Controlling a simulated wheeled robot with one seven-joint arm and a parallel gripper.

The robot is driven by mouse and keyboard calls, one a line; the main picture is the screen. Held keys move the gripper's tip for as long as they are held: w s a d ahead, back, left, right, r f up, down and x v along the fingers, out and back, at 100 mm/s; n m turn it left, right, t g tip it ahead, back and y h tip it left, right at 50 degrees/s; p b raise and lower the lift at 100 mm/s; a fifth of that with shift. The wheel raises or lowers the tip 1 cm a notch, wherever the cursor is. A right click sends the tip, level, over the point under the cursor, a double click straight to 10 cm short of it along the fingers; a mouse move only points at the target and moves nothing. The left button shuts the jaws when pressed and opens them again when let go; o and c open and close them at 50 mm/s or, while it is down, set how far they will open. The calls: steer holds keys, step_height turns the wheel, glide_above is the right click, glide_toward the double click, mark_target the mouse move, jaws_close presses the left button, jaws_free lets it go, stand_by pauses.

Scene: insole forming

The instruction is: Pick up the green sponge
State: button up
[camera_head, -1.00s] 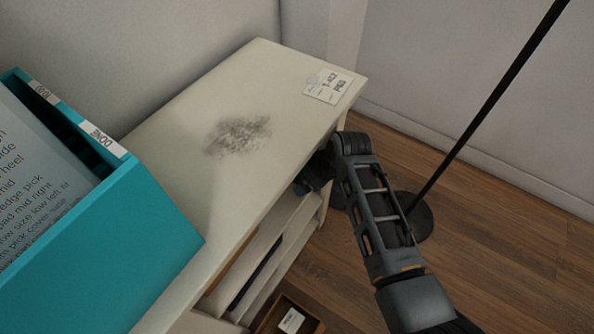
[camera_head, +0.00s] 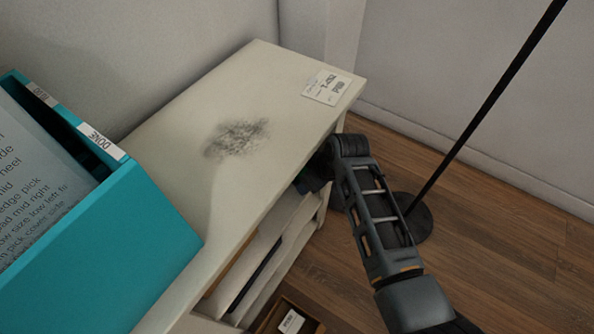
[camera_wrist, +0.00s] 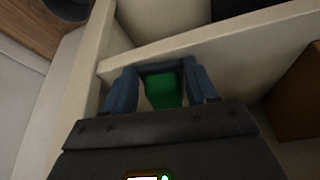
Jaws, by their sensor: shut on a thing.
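The green sponge (camera_wrist: 164,90) shows in the wrist view between the two blue fingers of my gripper (camera_wrist: 163,88). My gripper is shut on it, inside a pale shelf compartment of the cabinet. In the head view my arm reaches down at the cabinet's right end, and the sponge and fingertips are hidden there behind the cabinet top and my arm.
The cream cabinet top (camera_head: 290,110) has a dark smudge (camera_head: 237,137) and a white label card (camera_head: 326,87). A teal box (camera_head: 110,240) stands at the left. A pole on a round base (camera_head: 412,218) stands right of my arm. A shelf wall (camera_wrist: 200,50) lies close beyond the fingers.

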steer(key=shift+r, duration=0.5)
steer(key=s+d+p, duration=0.3)
steer(key=s+d, duration=0.9)
steer(key=d, duration=0.1)
steer(key=shift+s+r, duration=0.25)
